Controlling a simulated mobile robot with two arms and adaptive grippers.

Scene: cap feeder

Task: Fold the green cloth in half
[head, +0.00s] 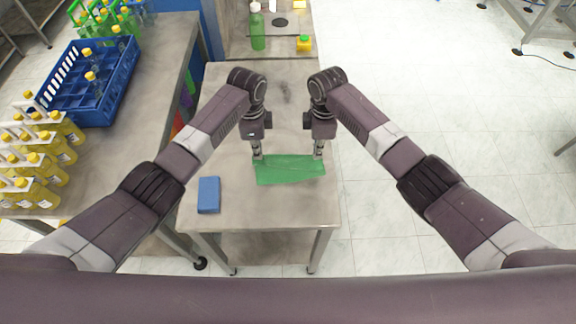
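The green cloth (290,171) lies on the grey worktable (235,125), near its front part. It shows as a flat strip, wider than it is deep. My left gripper (257,155) points down at the cloth's far left corner. My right gripper (319,154) points down at its far right corner. Both fingertips are at or just over the far edge. The fingers are too small to tell whether they are open or shut, or whether they touch the cloth.
A blue sponge-like block (209,194) lies left of the cloth. A green bottle (257,30) and a small yellow-green item (304,43) stand at the far end. On the left table are a blue crate (75,105) and several yellow bottles (40,150). The table's middle is mostly clear.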

